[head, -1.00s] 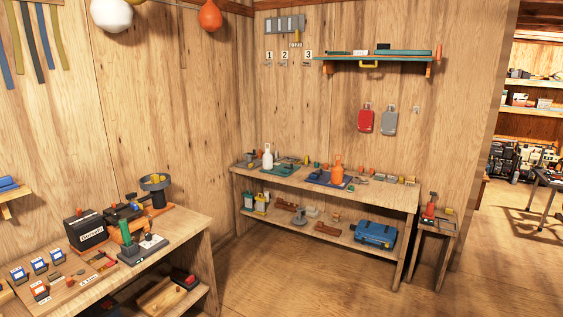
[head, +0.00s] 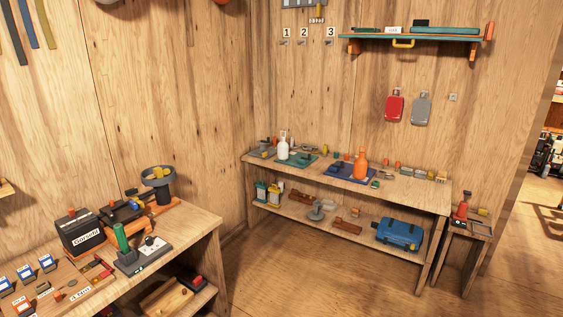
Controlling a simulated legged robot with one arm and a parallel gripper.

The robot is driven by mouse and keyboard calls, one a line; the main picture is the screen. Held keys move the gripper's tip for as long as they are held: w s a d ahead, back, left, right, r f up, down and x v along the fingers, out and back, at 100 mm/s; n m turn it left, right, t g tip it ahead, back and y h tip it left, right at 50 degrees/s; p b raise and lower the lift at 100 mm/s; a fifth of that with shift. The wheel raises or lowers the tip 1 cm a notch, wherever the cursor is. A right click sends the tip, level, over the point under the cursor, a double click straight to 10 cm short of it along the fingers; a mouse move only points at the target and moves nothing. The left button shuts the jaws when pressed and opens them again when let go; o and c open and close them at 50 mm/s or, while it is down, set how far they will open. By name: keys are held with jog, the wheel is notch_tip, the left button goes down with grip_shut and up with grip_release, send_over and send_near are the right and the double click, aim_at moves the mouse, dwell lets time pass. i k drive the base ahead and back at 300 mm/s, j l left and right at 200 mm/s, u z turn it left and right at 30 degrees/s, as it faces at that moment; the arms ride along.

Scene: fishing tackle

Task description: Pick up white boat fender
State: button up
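A white bottle-shaped fender (head: 283,147) stands upright on a green mat (head: 302,160), on the left part of the far workbench top. A similar orange fender (head: 360,163) stands upright on a blue mat (head: 336,172) to its right, apart from it. Both are some distance ahead of me. My gripper is not in view.
The far workbench (head: 410,194) has a lower shelf with a blue case (head: 399,235). A nearer bench (head: 193,231) at left holds a black box (head: 82,233) and several small items. A small stand (head: 468,232) is at right. Open floor (head: 300,275) lies between.

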aim_at(283, 147)
jog(key=i+u, duration=0.25)
jog(key=i, duration=4.3)
